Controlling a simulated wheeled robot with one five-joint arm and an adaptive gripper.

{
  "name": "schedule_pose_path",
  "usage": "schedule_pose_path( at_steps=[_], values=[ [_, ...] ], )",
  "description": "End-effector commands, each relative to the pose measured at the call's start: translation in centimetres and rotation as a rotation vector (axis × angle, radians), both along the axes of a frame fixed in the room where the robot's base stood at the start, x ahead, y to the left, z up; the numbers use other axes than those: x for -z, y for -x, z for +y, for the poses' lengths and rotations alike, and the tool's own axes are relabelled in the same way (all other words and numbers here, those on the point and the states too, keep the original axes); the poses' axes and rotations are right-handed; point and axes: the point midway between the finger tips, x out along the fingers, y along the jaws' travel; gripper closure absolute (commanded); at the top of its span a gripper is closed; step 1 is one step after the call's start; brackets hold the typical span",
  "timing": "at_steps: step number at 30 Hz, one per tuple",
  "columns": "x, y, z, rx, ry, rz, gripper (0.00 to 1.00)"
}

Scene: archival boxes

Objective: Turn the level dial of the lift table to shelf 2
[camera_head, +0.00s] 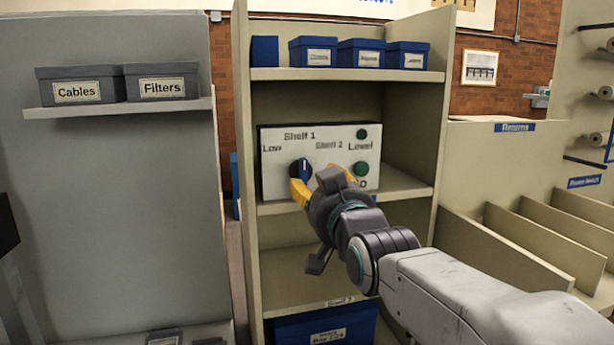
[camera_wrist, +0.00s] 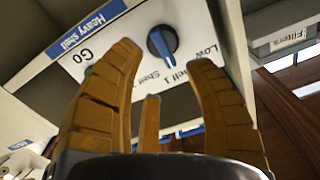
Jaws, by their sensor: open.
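The lift table's white control panel (camera_head: 275,184) stands in the beige shelf unit. It carries a black level dial (camera_head: 294,171) with a blue pointer, printed with Low, Shelf 1, Shelf 2 and Level. In the wrist view the dial (camera_wrist: 156,36) shows inverted, its blue pointer toward the Shelf 1 label. My gripper (camera_head: 312,184) is in front of the panel, just below the dial. In the wrist view its yellow fingers (camera_wrist: 164,58) are spread, one on each side of the dial, with a visible gap. They do not appear to touch it.
Two green round buttons (camera_head: 361,169) sit at the panel's right, the lower one beside the Go label. Blue boxes (camera_head: 361,52) stand on the shelf above, and a blue box (camera_head: 327,328) lies below. Grey Cables and Filters boxes (camera_head: 162,82) are at left.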

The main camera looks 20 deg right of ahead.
Motion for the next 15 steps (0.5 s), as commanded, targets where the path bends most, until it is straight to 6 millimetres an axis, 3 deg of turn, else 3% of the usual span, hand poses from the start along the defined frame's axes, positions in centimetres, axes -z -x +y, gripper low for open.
schedule_pose_path(
  at_steps=[9,15],
  values=[
    [-0.1,-0.2,0.0,0.0,0.199,0.0,0.52],
    [0.0,-1.8,0.0,0.0,0.213,0.001,0.52]
  ],
)
